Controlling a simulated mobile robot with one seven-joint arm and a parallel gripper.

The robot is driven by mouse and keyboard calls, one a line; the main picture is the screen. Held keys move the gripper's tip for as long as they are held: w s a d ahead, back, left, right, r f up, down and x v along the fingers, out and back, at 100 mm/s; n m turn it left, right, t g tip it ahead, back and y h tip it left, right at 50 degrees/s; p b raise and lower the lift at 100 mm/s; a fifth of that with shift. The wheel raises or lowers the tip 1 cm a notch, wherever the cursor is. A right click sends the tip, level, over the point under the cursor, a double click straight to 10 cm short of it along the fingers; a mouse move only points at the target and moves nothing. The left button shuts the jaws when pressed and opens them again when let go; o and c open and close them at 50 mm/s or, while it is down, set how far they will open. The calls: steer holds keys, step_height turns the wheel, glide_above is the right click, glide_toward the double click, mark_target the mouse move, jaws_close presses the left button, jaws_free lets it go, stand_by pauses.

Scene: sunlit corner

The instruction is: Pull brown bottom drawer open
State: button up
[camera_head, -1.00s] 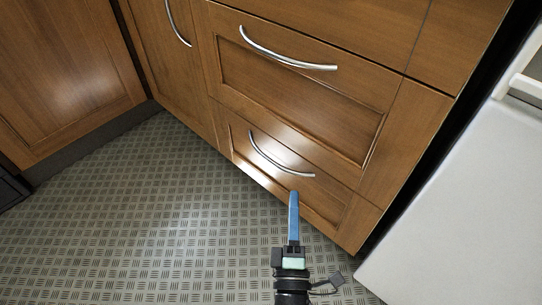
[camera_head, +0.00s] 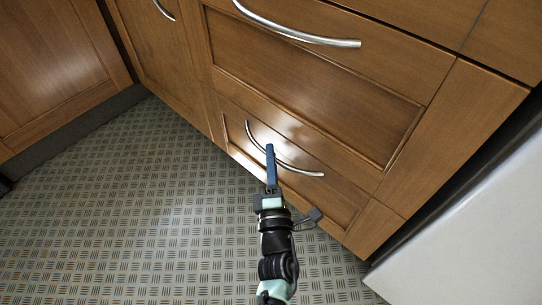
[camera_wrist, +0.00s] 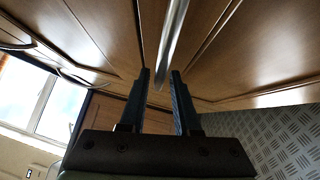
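The brown bottom drawer (camera_head: 335,203) is the low wooden front under a larger drawer, and it looks shut. Its curved silver handle (camera_head: 300,171) runs across its face; in the wrist view the handle bar (camera_wrist: 172,40) comes down between the two fingers. My gripper (camera_head: 269,150) is at the left-middle part of this handle, its dark fingers over the bar. In the wrist view my gripper (camera_wrist: 162,78) has its fingers apart, one on each side of the bar, with gaps visible. Part of the handle is hidden behind the fingers in the head view.
A larger drawer (camera_head: 310,90) with its own silver handle (camera_head: 300,37) is above. A cabinet door (camera_head: 155,60) is to the left. A white appliance (camera_head: 480,230) stands at the right. The patterned floor (camera_head: 130,220) in front is clear.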

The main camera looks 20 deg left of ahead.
steer(key=shift+x, duration=0.85)
jaws_close()
stand_by(0.8)
